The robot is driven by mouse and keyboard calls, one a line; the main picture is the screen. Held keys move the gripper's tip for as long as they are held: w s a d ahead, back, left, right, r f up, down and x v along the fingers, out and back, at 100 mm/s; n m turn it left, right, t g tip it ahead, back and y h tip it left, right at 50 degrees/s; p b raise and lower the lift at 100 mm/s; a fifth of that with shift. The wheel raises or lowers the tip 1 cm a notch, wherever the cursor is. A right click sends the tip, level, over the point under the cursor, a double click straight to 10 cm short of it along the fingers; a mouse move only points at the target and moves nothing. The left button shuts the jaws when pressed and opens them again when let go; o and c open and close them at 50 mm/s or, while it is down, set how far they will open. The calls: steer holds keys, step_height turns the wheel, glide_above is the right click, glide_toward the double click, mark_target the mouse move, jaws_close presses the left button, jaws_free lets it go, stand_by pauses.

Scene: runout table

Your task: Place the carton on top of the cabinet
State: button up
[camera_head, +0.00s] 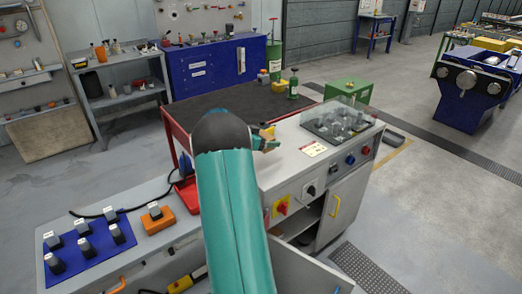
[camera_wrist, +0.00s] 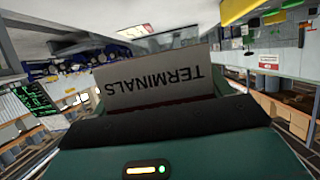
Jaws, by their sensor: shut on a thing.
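A grey carton (camera_wrist: 128,74) fills the middle of the wrist view, its TERMINALS lettering upside down. My gripper (camera_head: 265,140) is shut on it; the fingertips are not clear in the wrist view. In the head view my teal arm hides most of the gripper, and only a small tan and teal part shows beside the arm's end, above the worktop. A pale grey cabinet (camera_head: 345,205) with a yellow door handle, knobs and a clear-covered panel stands right of my arm. A blue cabinet (camera_head: 205,72) stands at the back wall; I cannot tell which is the task's cabinet.
A red-framed table with a dark top (camera_head: 190,108) lies behind my arm. A green bottle (camera_head: 293,84) stands at its right end. A green box (camera_head: 348,91) is behind. A blue mat (camera_head: 85,250) with several switches is at left. Open floor (camera_head: 430,210) lies at right.

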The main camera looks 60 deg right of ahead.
mark_target(260, 156)
steer(key=w+f, duration=0.1)
steer(key=d+f, duration=0.1)
steer(key=w+d+f, duration=0.1)
steer(key=shift+w+f, duration=0.3)
steer(key=shift+f, duration=0.1)
steer(key=shift+w+f, duration=0.2)
steer(key=shift+f, duration=1.5)
steer(key=shift+f, duration=0.1)
steer(key=o, duration=1.1)
steer(key=shift+f, duration=0.1)
steer(key=shift+w+a+r, duration=0.15)
steer(key=shift+r, duration=0.15)
steer(key=v, duration=0.7)
